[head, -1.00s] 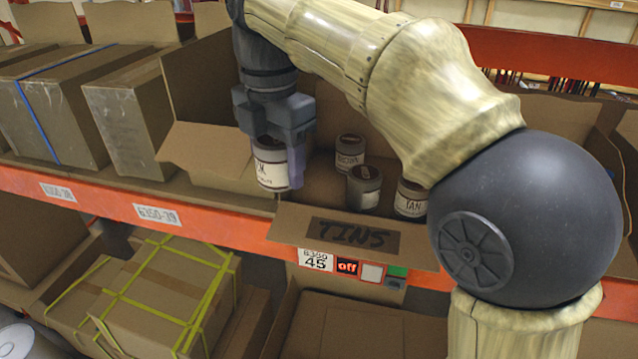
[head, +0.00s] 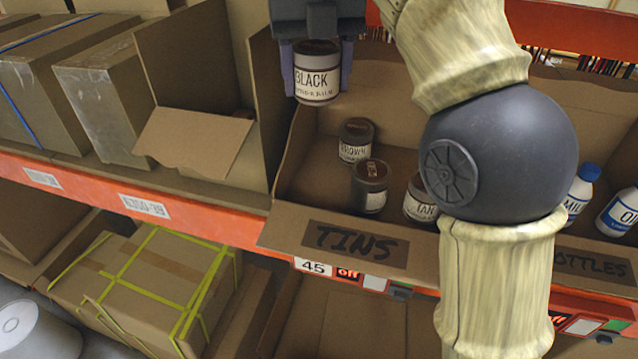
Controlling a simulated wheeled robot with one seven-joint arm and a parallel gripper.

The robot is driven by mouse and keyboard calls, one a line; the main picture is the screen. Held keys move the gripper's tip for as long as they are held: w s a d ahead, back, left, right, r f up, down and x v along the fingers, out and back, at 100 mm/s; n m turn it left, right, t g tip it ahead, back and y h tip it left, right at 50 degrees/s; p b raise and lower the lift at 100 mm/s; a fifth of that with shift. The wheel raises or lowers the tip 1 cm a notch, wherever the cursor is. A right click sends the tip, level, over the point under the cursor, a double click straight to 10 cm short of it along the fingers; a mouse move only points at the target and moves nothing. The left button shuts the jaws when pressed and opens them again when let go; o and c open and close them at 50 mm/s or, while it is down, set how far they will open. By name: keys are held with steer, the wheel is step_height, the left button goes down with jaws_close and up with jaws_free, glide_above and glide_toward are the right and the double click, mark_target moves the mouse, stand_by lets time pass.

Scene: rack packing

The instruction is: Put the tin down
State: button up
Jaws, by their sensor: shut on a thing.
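My gripper (head: 317,75) is at the top of the head view, with one finger on each side of a tin labelled BLACK (head: 316,84). It is shut on this tin and holds it upright, raised above the left back part of the open cardboard box marked TINS (head: 356,242). Inside the box stand a tin labelled BROWN (head: 356,140), a dark-lidded tin (head: 370,186) whose label is turned away, and a tin labelled TAN (head: 419,203), partly hidden by my arm.
Left of the TINS box is an open cardboard box (head: 195,140) with its front flap folded out. To the right, a box marked BOTTLES (head: 596,262) holds white bottles (head: 581,190). The left floor of the TINS box is bare. An orange shelf beam (head: 95,185) runs below.

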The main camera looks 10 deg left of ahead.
steer(key=shift+s, duration=0.15)
steer(key=shift+f, duration=0.35)
steer(key=b, duration=0.3)
glide_above(316, 191)
step_height(316, 191, down, 13)
steer(key=shift+f, duration=0.15)
steer(key=shift+f, duration=2)
steer(key=o, duration=0.6)
steer(key=shift+f, duration=0.15)
steer(key=shift+o, duration=0.8)
